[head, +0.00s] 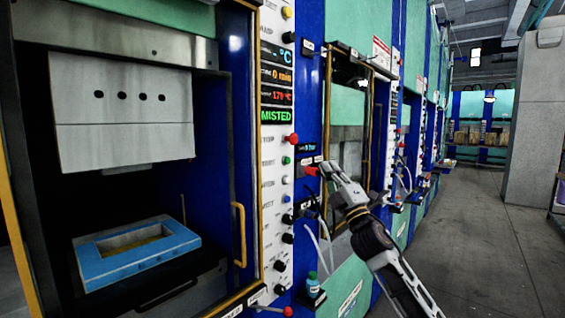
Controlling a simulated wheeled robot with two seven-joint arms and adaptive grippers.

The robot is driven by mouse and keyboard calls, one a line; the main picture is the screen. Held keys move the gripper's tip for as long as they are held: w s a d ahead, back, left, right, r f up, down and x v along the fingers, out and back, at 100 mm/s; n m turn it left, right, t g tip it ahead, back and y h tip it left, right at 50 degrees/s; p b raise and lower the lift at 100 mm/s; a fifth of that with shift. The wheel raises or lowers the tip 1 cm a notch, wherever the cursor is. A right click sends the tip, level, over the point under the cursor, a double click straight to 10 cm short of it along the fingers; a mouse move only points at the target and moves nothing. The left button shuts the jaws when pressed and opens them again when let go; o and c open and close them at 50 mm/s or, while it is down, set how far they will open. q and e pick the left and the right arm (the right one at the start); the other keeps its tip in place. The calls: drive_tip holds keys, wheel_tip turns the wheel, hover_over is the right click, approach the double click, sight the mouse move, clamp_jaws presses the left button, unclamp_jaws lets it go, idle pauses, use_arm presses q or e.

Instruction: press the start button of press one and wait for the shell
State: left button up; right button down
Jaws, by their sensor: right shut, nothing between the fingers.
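The nearest press (240,130) stands open on the left, with a grey upper block (120,125) raised above a blue mould frame (135,262). Its white control panel (272,215) carries a column of buttons, among them a red one (292,138) and a green one (286,160). The small labels are too blurred to tell which is start. My right gripper (323,171) is shut and empty, just right of the panel, with its tips close to a red knob (311,171). Contact cannot be told. No separate shell is visible. My left gripper is out of view.
The panel display (276,95) shows "0 min", a red temperature and green "MISTED". More presses (415,110) line the wall behind. The grey floor (480,240) at right is free, with a pillar (535,120) beyond.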

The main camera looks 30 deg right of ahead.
sight(288, 160)
drive_tip(key=n, duration=0.2)
drive_tip(key=a+r+n+y, duration=0.1)
drive_tip(key=shift+s+a, duration=0.1)
drive_tip(key=shift+s, duration=0.15)
drive_tip(key=shift+a, duration=0.1)
idle(0.3)
drive_tip(key=shift+w, duration=0.15)
drive_tip(key=w+a, duration=0.3)
drive_tip(key=w, duration=0.5)
drive_tip(key=shift+a, duration=0.15)
idle(0.4)
